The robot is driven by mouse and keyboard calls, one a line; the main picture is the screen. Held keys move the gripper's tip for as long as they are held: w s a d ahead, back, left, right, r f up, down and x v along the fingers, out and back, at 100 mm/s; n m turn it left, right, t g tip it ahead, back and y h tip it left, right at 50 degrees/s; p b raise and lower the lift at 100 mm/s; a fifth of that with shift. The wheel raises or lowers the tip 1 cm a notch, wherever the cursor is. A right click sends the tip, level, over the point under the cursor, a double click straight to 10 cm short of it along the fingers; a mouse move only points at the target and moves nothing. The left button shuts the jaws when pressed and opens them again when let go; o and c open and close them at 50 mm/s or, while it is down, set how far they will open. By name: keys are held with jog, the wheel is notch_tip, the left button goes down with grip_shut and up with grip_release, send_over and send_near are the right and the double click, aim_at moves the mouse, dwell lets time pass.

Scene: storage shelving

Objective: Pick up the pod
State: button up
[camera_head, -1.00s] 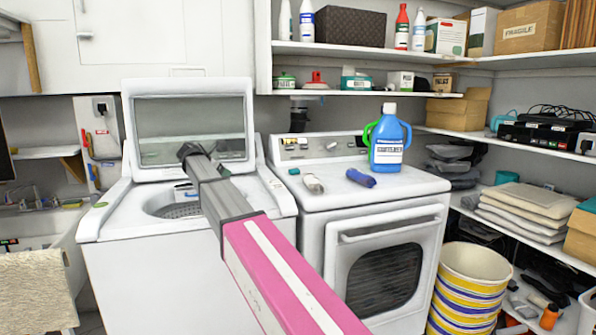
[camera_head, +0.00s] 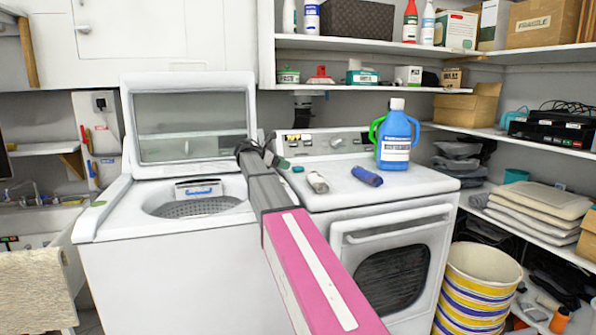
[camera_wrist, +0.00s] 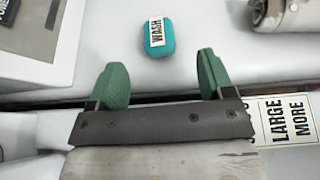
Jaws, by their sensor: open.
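The pod is a small rounded teal piece with a white "WASH" label. In the wrist view the pod (camera_wrist: 158,36) lies on the white dryer top, ahead of my fingertips and roughly centred between them. In the head view my gripper (camera_head: 280,163) is at the dryer's left edge, just left of the pod and partly hidden by my wrist.
A grey-white tube (camera_head: 318,182) and a blue roll (camera_head: 367,176) lie right of the pod. A blue detergent jug (camera_head: 395,140) stands behind them on the dryer. The open washer (camera_head: 165,225) is at left. The dryer's control panel (camera_head: 325,142) rises behind.

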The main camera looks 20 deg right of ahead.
aim_at(292, 173)
jog(key=x, duration=0.5)
jog(key=shift+w+f, duration=0.1)
jog(key=shift+w, duration=0.05)
jog(key=c, duration=1)
